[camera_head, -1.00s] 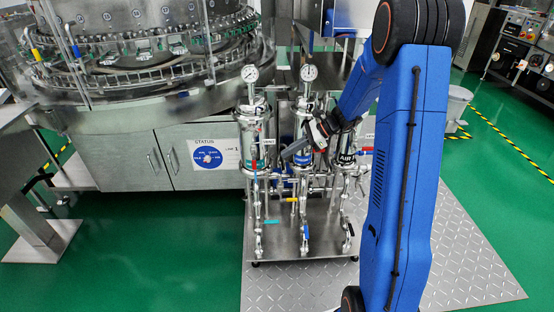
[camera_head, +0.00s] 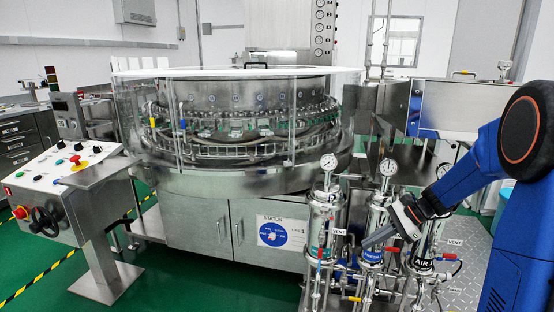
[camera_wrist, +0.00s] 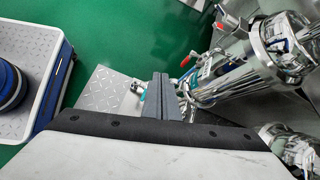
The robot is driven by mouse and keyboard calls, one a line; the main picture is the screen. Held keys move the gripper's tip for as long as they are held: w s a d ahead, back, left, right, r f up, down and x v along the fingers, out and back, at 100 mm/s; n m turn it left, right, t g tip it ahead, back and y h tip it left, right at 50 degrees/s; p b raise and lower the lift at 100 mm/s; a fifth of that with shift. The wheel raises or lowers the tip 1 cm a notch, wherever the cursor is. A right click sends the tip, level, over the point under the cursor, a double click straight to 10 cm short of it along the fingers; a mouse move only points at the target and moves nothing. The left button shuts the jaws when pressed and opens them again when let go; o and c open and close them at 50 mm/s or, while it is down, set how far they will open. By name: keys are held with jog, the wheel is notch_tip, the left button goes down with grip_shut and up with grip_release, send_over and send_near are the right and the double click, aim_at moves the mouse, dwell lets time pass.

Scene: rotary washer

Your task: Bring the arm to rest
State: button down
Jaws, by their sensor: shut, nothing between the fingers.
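My blue arm (camera_head: 470,178) reaches in from the right edge in the head view. My gripper (camera_head: 370,241) points left and down, in front of the metal filter housings. Its fingers overlap the middle housing (camera_head: 376,222) in the picture; I cannot tell whether they touch it. In the wrist view the two grey fingers (camera_wrist: 161,98) lie together with nothing between them.
The left housing (camera_head: 320,225) and right housing (camera_head: 424,245) flank the middle one, with gauges and valve handles. The round washer (camera_head: 250,180) stands behind, a control panel (camera_head: 70,175) at left. Green floor (camera_wrist: 145,40) is open in the wrist view.

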jog(key=s+a+r+n+t+h, duration=0.1)
jog(key=s+r+n+h, duration=0.1)
jog(key=s+n, duration=0.4)
jog(key=s+r+n+t+h, duration=0.1)
jog(key=s+r+n+h, duration=0.2)
jog(key=s, duration=1.2)
jog(key=s+a+r+n+t+h, duration=0.1)
jog(key=s+r+n+h, duration=0.2)
jog(key=s+n, duration=0.5)
jog(key=s, duration=0.3)
jog(key=shift+s+a+n+h, duration=0.2)
jog(key=shift+a+n+h, duration=0.1)
jog(key=shift+a+h, duration=0.1)
